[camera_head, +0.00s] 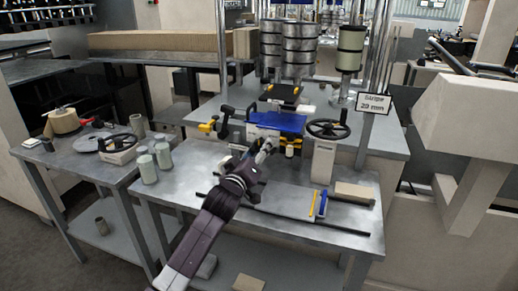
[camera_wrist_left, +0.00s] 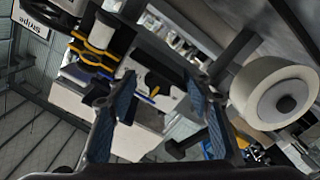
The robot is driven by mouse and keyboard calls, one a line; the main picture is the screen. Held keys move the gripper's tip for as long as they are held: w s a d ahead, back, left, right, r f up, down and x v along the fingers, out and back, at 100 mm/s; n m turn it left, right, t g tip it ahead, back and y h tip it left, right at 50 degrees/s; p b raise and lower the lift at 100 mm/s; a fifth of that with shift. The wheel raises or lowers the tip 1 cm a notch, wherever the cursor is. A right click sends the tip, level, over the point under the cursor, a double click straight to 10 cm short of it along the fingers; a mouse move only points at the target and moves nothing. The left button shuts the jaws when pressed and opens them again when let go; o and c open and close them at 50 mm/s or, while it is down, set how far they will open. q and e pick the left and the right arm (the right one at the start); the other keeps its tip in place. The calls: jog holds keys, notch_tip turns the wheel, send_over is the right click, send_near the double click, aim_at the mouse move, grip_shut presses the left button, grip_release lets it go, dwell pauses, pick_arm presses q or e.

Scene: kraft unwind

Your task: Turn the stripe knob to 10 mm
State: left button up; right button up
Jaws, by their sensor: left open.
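My left gripper (camera_head: 266,147) is open in front of the blue machine part (camera_head: 277,121) at the middle of the bench. In the left wrist view its two blue-padded fingers (camera_wrist_left: 158,118) stand apart with nothing held between them. A sign (camera_head: 373,103) at the right of the machine reads "stripe" and what looks like 29 mm; its edge shows upside down in the wrist view (camera_wrist_left: 36,22). A black handwheel (camera_head: 328,129) sits on a pale pedestal to the right of the gripper. I cannot tell which part is the stripe knob. My right gripper is not in view.
Metal rollers (camera_head: 299,50) stand above the machine. A cardboard block (camera_head: 354,193) and a long dark rod (camera_head: 300,220) lie on the front bench. A side table (camera_head: 80,160) at left holds rolls and cans.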

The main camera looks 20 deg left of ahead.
pick_arm(q)
jog(key=shift+w, duration=0.2)
jog(key=c, duration=1.1)
jog(key=shift+c, duration=0.2)
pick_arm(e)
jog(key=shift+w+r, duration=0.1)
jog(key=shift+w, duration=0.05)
pick_arm(q)
jog(key=shift+m, duration=0.3)
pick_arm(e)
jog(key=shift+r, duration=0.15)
pick_arm(q)
jog(key=shift+r+m+p, duration=0.1)
jog(key=shift+m+p, duration=0.6)
jog(key=shift+m, duration=0.3)
jog(key=m+p, duration=0.1)
jog(key=m, duration=0.2)
jog(key=shift+a+m, duration=0.1)
jog(key=shift+m, duration=0.2)
jog(key=m+p, duration=0.2)
jog(key=m, duration=0.3)
jog(key=shift+a+m, duration=0.15)
jog(key=shift+m, duration=0.15)
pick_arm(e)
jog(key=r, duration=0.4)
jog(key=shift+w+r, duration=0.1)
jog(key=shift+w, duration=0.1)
